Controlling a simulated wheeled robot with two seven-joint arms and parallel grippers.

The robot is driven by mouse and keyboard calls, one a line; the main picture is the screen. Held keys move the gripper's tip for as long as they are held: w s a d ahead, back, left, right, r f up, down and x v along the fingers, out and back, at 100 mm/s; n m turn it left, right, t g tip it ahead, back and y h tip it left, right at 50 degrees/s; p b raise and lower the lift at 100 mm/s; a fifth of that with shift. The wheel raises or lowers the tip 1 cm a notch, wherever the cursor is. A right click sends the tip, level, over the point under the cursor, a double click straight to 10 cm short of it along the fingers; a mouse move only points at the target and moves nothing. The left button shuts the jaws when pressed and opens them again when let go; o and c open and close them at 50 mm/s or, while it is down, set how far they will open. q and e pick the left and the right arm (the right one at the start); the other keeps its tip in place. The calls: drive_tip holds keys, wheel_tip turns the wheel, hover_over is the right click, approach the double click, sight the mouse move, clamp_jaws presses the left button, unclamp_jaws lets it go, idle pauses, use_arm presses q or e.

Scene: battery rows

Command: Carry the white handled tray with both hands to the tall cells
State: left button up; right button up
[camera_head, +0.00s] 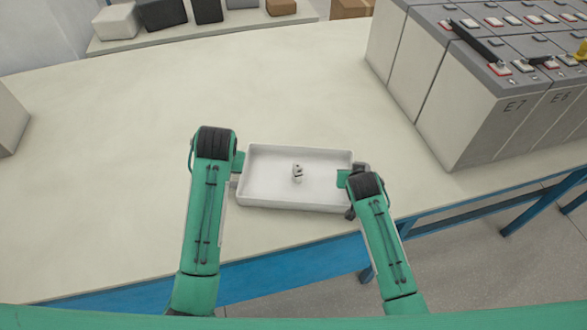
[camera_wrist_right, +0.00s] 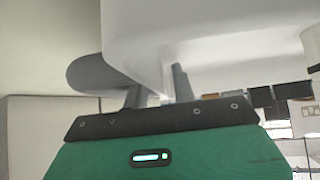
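The white handled tray (camera_head: 262,203) is in the middle of the head view, near the table's front edge, roughly level. A small pale grey part (camera_head: 297,173) is inside it. My left gripper (camera_head: 238,166) is at the tray's left end; its fingers are hidden. My right gripper (camera_head: 347,180) is at the right end. In the right wrist view, the fingers of my right gripper (camera_wrist_right: 158,92) close around a pale part of the tray (camera_wrist_right: 220,35). I cannot tell whether the tray touches the table. Tall grey cells (camera_head: 470,112) stand at the right, marked E7 and E6.
The cream table (camera_head: 120,130) is clear left of and behind the tray, and between tray and cells. A blue-framed front edge (camera_head: 270,277) runs close below the tray. Boxes (camera_head: 160,14) stand on a back bench. A grey block (camera_head: 8,120) is at the far left.

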drive_tip(key=v, duration=1.1)
drive_tip(key=shift+s+r, duration=0.3)
drive_tip(key=shift+r+p, duration=0.55)
drive_tip(key=shift+r, duration=0.05)
use_arm(q)
drive_tip(key=s+a+p, duration=0.1)
drive_tip(key=a+p, duration=0.1)
drive_tip(key=a, duration=0.3)
drive_tip(key=shift+s+a, duration=0.3)
drive_tip(key=shift+a, duration=0.1)
use_arm(e)
wheel_tip(320, 180, up, 2)
drive_tip(key=shift+r, duration=0.15)
use_arm(q)
drive_tip(key=shift+r, duration=0.1)
use_arm(e)
drive_tip(key=shift+d, duration=0.1)
use_arm(q)
wheel_tip(320, 180, up, 4)
drive_tip(key=p, duration=0.4)
drive_tip(key=shift+f, duration=0.2)
use_arm(e)
drive_tip(key=s+d, duration=0.2)
drive_tip(key=d, duration=0.1)
drive_tip(key=s+d, duration=0.1)
drive_tip(key=d, duration=0.1)
drive_tip(key=shift+d, duration=0.1)
